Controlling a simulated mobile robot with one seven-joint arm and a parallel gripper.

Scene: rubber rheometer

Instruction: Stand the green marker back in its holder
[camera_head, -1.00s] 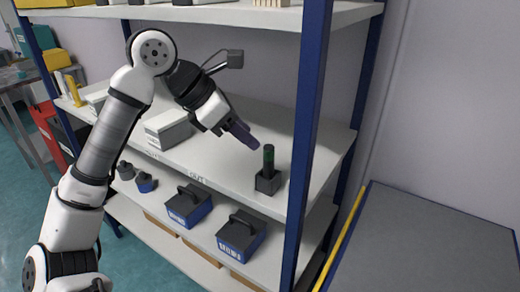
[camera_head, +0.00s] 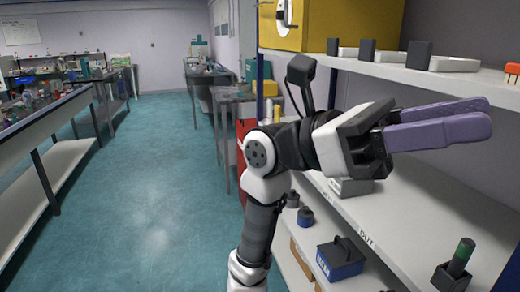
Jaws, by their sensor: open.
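The green marker (camera_head: 461,256), dark with a green top, stands in its small dark square holder (camera_head: 450,279) on the white middle shelf at the lower right. The marker leans slightly in the picture, and its lower end is hidden inside the holder. My gripper (camera_head: 485,115), with two purple fingers, is open and empty. It points right and appears above and apart from the marker and holder.
The upper shelf (camera_head: 400,72) carries a yellow box (camera_head: 345,24) and dark blocks with white trays. A blue-and-black case (camera_head: 340,259) sits on the lower shelf. Open teal floor (camera_head: 160,180) lies left, with benches along it.

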